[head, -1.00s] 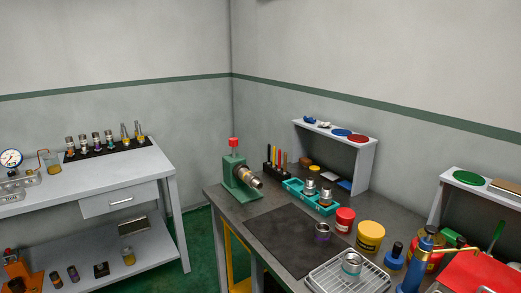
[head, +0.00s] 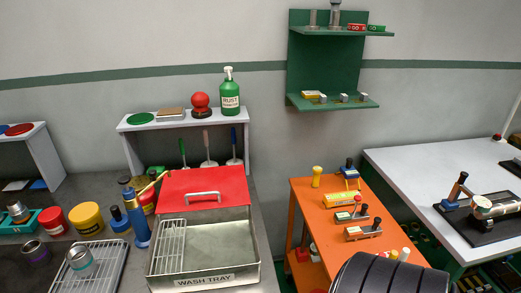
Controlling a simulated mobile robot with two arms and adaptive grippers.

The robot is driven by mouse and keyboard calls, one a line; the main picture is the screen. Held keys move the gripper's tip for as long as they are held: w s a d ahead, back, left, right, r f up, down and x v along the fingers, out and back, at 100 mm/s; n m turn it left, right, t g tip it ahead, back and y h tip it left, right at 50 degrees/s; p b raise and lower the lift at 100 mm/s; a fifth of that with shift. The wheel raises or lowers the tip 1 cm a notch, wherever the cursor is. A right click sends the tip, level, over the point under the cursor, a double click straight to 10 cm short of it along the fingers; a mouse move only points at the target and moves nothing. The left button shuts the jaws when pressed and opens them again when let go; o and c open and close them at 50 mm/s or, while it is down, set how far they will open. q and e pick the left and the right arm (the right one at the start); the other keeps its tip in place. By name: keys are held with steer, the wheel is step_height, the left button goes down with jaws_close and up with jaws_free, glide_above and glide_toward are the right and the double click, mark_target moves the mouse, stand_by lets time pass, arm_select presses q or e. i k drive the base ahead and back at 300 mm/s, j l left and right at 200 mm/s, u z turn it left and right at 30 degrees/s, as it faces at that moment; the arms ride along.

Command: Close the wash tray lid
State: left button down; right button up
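The wash tray (head: 232,264) is a metal basin with a "WASH TRAY" label on its front, on the workbench left of centre in the head view. Its red lid (head: 232,186) stands open, tilted up at the tray's back edge, with a light handle (head: 203,195) across its lower part. A wire rack (head: 171,246) sits in the left part of the tray, and the rest of the inside is bare. Neither of my grippers shows in the head view.
A blue oil can (head: 138,222) stands close to the tray's left side, its brass spout reaching toward the lid. Brushes (head: 207,150) hang behind the lid, under a shelf (head: 180,120) holding a green bottle (head: 230,94). An orange cart (head: 318,219) stands to the right.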

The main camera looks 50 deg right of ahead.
mark_target(188, 190)
steer(key=z, duration=1.25)
steer(key=k+l+z, duration=0.1)
steer(key=l+z, duration=0.25)
steer(key=k+l+z, duration=0.1)
steer(key=z, duration=0.25)
